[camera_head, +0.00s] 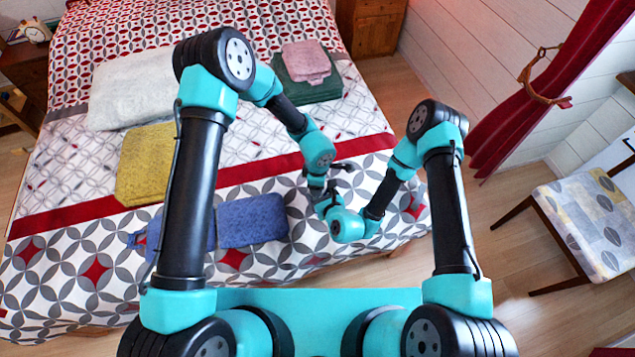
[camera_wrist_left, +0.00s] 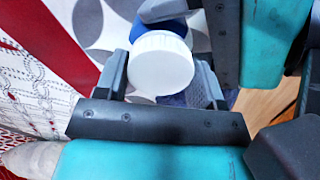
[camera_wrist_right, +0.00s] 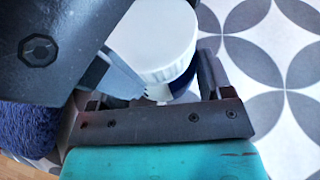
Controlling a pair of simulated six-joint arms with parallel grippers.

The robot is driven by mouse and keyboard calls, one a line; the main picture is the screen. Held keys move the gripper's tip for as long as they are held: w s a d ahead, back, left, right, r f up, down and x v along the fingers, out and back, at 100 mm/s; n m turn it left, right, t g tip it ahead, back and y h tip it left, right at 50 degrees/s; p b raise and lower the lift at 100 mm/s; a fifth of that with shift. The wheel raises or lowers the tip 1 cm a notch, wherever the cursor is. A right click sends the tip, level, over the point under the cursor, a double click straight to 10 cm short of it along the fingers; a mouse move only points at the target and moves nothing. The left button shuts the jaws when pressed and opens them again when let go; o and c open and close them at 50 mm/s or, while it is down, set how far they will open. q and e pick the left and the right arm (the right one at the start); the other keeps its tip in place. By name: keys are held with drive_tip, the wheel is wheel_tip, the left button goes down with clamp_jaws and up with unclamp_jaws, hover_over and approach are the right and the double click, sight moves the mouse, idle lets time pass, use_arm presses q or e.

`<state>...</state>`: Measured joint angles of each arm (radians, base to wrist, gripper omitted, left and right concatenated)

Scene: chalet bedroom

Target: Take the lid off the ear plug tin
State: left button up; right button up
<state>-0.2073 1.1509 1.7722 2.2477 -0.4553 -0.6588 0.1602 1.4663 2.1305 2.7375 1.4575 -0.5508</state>
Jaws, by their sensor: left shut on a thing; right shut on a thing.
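The ear plug tin has a white ribbed lid (camera_wrist_left: 160,62) and a blue body (camera_wrist_left: 174,25). In the left wrist view my left gripper (camera_wrist_left: 163,85) has its fingers on either side of the lid and is shut on it. In the right wrist view the lid (camera_wrist_right: 155,38) sits over the dark blue body (camera_wrist_right: 186,78), with no clear gap between them. My right gripper (camera_wrist_right: 165,88) is shut on the body, below the lid. In the head view my left gripper (camera_head: 318,188) and right gripper (camera_head: 328,206) meet above the bed, and the tin is hidden there.
The patterned bed (camera_head: 290,235) lies under both grippers. A blue folded cloth (camera_head: 252,220) is to their left and a yellow towel (camera_head: 146,165) is farther left. Green and pink towels (camera_head: 307,62) lie farther back. A chair (camera_head: 590,222) stands right of the bed.

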use_arm(q)
drive_tip(key=shift+r, duration=0.6)
idle(0.3)
drive_tip(key=shift+r, duration=0.35)
drive_tip(key=shift+r, duration=0.2)
drive_tip(key=shift+r, duration=1.95)
use_arm(e)
drive_tip(key=o, duration=1.7)
drive_tip(key=shift+o, duration=0.2)
